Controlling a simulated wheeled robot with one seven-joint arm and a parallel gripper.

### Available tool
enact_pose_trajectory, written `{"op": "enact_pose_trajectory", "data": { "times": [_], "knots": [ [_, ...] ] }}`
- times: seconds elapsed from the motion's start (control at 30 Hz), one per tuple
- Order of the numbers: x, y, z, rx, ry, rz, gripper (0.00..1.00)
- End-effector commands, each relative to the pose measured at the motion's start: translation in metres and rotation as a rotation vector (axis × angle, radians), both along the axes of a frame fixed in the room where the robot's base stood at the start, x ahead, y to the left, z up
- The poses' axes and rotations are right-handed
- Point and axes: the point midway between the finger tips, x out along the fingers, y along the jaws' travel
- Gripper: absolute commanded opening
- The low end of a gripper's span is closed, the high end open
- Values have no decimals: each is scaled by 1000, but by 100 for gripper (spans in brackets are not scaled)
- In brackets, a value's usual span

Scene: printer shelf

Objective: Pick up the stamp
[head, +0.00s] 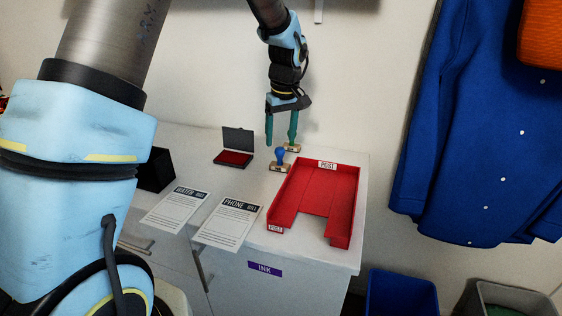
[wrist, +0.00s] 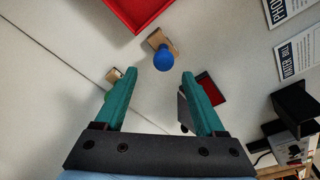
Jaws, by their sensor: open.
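A stamp with a blue round handle (head: 280,155) and a wooden base stands upright on the white cabinet top, left of the red tray. In the wrist view its blue knob (wrist: 163,60) is just beyond the fingertips, roughly centred between them. My gripper (head: 280,140) is open and empty, pointing down above and slightly behind the stamp. Its two teal fingers are spread apart in the wrist view (wrist: 160,75). A second small wooden block, perhaps another stamp base (head: 292,148), lies behind the blue stamp; it shows beside the left finger in the wrist view (wrist: 114,75), and its upper part is not clear.
A red tray marked POST (head: 327,192) is right of the stamp. An open ink pad (head: 234,158) lies to the left. Two paper bills (head: 228,222) lie at the front edge. A black box (head: 155,170) stands farther left. The wall is close behind.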

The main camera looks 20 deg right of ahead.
Motion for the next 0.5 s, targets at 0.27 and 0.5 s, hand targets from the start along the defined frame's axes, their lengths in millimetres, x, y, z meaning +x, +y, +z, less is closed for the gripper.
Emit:
{"op": "enact_pose_trajectory", "data": {
  "times": [0.27,0.5],
  "knots": [
    [-5,3,-38,3,4,2,72],
    [-3,3,-51,1,1,-1,72]
  ]
}}
